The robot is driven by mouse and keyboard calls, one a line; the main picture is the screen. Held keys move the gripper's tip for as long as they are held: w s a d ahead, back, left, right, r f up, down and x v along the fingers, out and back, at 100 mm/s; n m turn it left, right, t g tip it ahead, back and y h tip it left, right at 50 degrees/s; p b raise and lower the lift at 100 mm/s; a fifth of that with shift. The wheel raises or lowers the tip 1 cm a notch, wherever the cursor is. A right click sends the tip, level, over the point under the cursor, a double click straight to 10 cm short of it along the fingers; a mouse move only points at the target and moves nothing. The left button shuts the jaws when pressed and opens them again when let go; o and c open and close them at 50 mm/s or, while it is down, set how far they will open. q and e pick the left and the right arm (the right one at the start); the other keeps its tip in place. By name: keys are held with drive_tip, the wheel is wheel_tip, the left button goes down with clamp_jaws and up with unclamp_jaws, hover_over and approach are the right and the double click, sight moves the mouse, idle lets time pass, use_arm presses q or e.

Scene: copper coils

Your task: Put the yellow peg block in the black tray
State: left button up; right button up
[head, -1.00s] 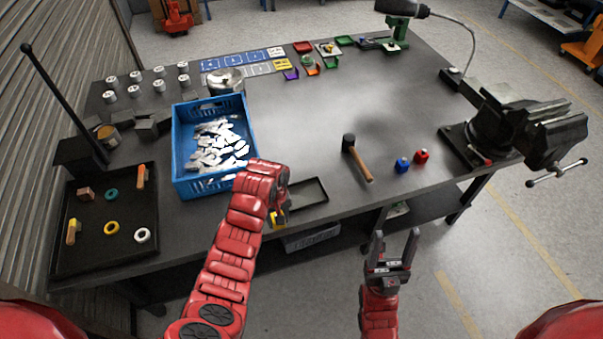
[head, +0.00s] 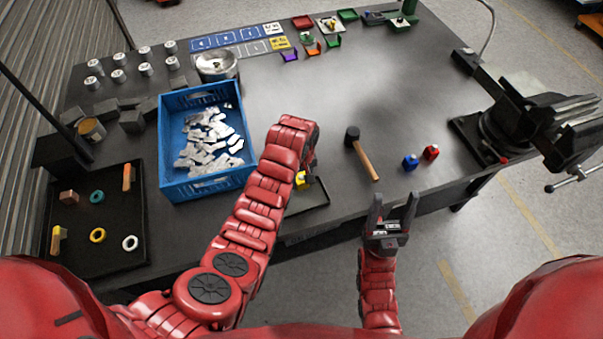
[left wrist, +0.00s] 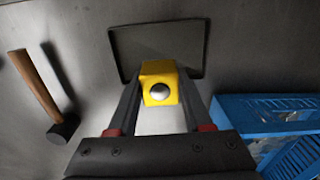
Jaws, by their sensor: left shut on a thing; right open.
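The yellow peg block (left wrist: 158,85), with a round silver peg on its face, is between the two fingers of my left gripper (left wrist: 160,98), which is shut on it. In the head view the block (head: 301,181) shows just beyond my red left wrist, which hides most of the gripper. The small black tray (left wrist: 160,28) lies flat and empty on the table. In the left wrist view the block overlaps the tray's near edge and seems held above it. In the head view my arm hides part of the tray (head: 318,196). My right gripper (head: 388,215) is open and empty at the table's front edge.
A blue crate (head: 205,187) of white pieces stands left of my left arm. A hammer (head: 364,156), a blue block (head: 410,162) and a red block (head: 431,152) lie to the right. A large dark tray (head: 118,262) with several parts is far left. The table's middle is clear.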

sight(301, 198)
use_arm(q)
drive_tip(key=shift+s+f, duration=0.2)
drive_tip(key=shift+f, duration=0.1)
drive_tip(key=shift+f+b, duration=0.35)
drive_tip(key=f+b, duration=0.2)
drive_tip(key=f, duration=0.2)
drive_tip(key=shift+w, duration=0.2)
drive_tip(key=shift+s+f+b, duration=0.1)
drive_tip(key=shift+f+b, duration=0.25)
drive_tip(key=shift+f, duration=0.3)
drive_tip(key=shift+f, duration=0.1)
drive_tip(key=shift+f+b, duration=0.35)
drive_tip(key=shift+f, duration=0.15)
